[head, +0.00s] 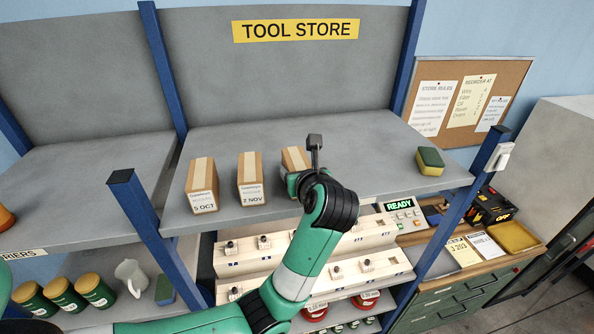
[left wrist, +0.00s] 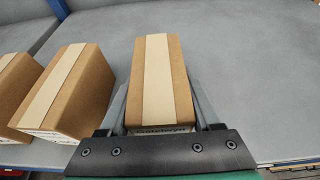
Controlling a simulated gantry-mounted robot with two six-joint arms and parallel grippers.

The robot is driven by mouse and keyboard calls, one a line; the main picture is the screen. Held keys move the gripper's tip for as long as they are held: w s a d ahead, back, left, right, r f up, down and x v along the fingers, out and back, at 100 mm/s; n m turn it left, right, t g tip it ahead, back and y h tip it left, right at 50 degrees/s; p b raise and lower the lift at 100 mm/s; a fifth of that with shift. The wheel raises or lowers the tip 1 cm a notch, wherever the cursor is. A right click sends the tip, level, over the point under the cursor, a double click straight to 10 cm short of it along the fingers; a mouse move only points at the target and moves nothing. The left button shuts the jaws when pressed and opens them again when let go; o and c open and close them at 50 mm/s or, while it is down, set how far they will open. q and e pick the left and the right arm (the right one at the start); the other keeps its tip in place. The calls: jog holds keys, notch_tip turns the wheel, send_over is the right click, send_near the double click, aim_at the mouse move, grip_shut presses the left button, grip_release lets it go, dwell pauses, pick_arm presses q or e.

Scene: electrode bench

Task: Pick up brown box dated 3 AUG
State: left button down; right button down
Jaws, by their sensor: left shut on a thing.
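A brown box (head: 294,158) with a pale tape strip stands on the upper grey shelf, partly covered by my left arm in the head view. My left gripper (head: 298,182) is shut on this box. In the left wrist view the fingers lie along both sides of the box (left wrist: 160,75). Its label is mostly hidden behind the gripper, so I cannot read its date. I cannot tell whether the box touches the shelf. To its left stand a brown box labelled 5 OCT (head: 202,185) and one that seems to read 2 NOV (head: 251,179). My right gripper is not in view.
A yellow-green sponge (head: 430,161) lies at the right of the upper shelf (head: 385,150). Blue posts (head: 134,205) stand at the shelf's front corners. Below are pale racks, a READY panel (head: 402,212) and green jars (head: 95,290).

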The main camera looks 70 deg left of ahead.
aim_at(297, 158)
pick_arm(q)
notch_tip(297, 158, up, 3)
jog(key=shift+r+b, duration=0.1)
jog(key=shift+b, duration=0.25)
jog(key=s+d+r, duration=0.1)
jog(key=r, duration=0.1)
jog(key=s+d+r+b, duration=0.1)
jog(key=d+r, duration=0.1)
jog(key=s+d+r+b, duration=0.1)
jog(key=r, duration=0.1)
jog(key=shift+d, duration=0.3)
jog(key=s+d+r+b, duration=0.2)
jog(key=s+d+r, duration=0.1)
jog(key=s+d, duration=0.2)
jog(key=shift+v, duration=0.95)
